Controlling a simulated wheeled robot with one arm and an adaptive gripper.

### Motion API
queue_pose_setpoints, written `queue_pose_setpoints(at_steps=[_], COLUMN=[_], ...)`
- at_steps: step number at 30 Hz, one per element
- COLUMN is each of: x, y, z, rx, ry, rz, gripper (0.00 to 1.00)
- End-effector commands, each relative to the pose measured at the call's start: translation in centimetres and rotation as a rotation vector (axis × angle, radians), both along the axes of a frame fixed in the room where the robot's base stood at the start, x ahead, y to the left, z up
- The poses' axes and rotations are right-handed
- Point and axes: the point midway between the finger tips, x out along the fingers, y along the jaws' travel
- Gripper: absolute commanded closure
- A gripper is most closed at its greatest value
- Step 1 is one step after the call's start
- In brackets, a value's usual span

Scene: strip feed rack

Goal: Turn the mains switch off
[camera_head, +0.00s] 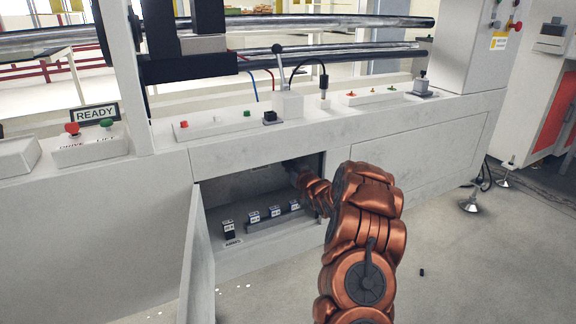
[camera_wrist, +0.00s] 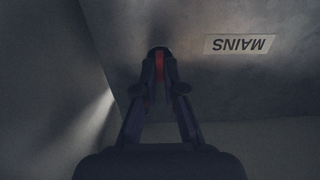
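The mains switch shows only in part in the wrist view, as a narrow red piece (camera_wrist: 160,78) between the fingers. The rest of it is hidden behind the fingertips. A MAINS label (camera_wrist: 239,44), upside down in that view, is on the grey panel to the right of it. My gripper (camera_wrist: 160,62) has its two fingers close together with the red piece between them. In the head view my gripper (camera_head: 291,164) reaches into the open cabinet (camera_head: 250,186) and is small and dark there. Which way the switch is turned cannot be made out.
The cabinet door (camera_head: 198,262) hangs open at the left of the opening. Several small breakers (camera_head: 253,217) sit in a row low inside. Above are a console with buttons (camera_head: 218,124) and a lever (camera_head: 278,68). A READY sign (camera_head: 95,113) stands at left.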

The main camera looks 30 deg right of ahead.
Motion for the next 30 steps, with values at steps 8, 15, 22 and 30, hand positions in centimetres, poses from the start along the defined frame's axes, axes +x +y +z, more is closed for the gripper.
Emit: queue_pose_setpoints(at_steps=[8, 15, 22, 30], x=[-0.01, -0.02, -0.04, -0.07], y=[0.00, -0.01, -0.04, -0.06], z=[-0.03, 0.09, 0.37, 0.58], rx=[0.000, 0.011, 0.075, 0.224], ry=[0.001, 0.000, -0.001, -0.015], rz=[0.000, 0.000, -0.001, 0.000], gripper=[1.00, 1.00, 1.00, 1.00])
